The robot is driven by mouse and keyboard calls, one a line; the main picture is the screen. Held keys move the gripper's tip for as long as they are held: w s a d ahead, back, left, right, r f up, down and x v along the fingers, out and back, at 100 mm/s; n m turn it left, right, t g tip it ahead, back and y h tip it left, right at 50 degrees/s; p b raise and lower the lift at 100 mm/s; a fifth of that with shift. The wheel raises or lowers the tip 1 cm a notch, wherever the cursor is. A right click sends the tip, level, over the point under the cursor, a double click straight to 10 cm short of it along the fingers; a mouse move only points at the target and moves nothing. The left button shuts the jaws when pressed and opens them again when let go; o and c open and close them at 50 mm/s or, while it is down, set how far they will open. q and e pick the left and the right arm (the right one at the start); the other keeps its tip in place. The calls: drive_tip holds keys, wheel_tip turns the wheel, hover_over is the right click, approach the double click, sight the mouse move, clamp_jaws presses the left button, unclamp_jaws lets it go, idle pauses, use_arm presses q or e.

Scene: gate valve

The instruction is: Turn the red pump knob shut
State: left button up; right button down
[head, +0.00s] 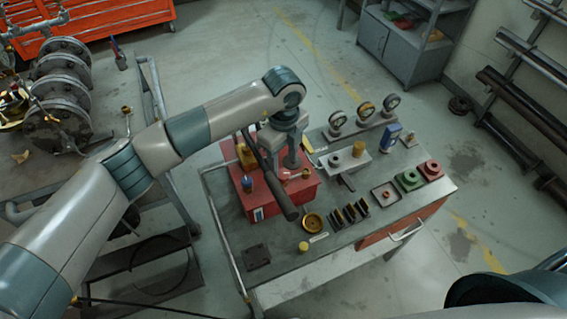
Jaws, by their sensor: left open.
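The red pump (262,207) sits on the left part of the workbench. A long black lever handle (278,192) slants across it. I cannot make out clearly which fitting is the red knob. My left gripper (283,163) points down over the back of the pump with its two fingers apart, and nothing shows held between them. It hides part of the pump's top, and I cannot tell whether it touches anything. My right gripper is out of view.
The workbench (290,262) also holds gauges (364,110), a blue device (391,137), a brass ring (313,222), dark upright plates (350,213), a small tray (386,195), and green (409,179) and red (431,170) parts at the right.

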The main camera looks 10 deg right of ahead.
sight(283, 173)
use_arm(q)
drive_tip(key=shift+f+p, duration=0.5)
drive_tip(key=shift+f, duration=1.35)
drive_tip(key=c, duration=1)
